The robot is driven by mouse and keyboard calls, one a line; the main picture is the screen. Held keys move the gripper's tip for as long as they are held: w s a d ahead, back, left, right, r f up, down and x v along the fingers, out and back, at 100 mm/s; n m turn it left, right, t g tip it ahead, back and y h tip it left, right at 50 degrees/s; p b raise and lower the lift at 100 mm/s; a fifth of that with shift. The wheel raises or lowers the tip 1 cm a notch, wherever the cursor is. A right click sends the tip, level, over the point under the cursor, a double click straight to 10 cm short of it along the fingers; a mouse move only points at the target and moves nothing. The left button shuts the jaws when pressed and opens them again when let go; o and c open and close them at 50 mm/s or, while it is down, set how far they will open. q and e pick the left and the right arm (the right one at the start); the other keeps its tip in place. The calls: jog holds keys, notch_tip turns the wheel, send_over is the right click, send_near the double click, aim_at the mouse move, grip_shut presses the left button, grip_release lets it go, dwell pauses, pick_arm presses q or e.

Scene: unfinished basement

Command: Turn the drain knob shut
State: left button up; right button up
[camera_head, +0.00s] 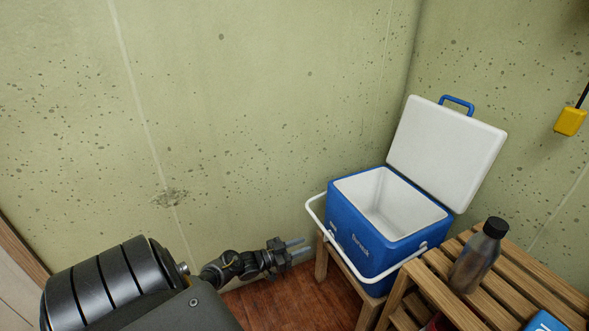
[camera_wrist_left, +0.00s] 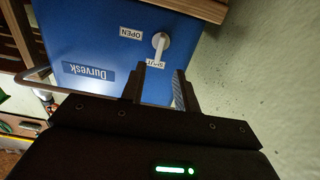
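The blue cooler (camera_head: 349,243) stands open on a wooden stand, and its end panel fills the upper left wrist view (camera_wrist_left: 90,45). The white drain knob (camera_wrist_left: 160,43) is on that panel. Its lever points down in the picture toward the partly hidden SHUT label (camera_wrist_left: 154,65); the OPEN label (camera_wrist_left: 131,34) is to its left. My left gripper (camera_head: 305,247) is open and empty beside the cooler's left end. In the left wrist view its fingertips (camera_wrist_left: 160,70) lie just below the knob, one to each side; I see no contact. My right gripper is not in view.
The cooler's white lid (camera_head: 447,142) is raised, and its white carry handle (camera_head: 313,222) hangs around the front. A slatted wooden bench (camera_head: 510,276) with a dark-capped bottle (camera_head: 477,258) stands at right. The concrete wall (camera_head: 230,120) is close behind my left arm.

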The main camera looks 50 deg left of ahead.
pick_arm(q)
jog(key=shift+v, duration=1.3)
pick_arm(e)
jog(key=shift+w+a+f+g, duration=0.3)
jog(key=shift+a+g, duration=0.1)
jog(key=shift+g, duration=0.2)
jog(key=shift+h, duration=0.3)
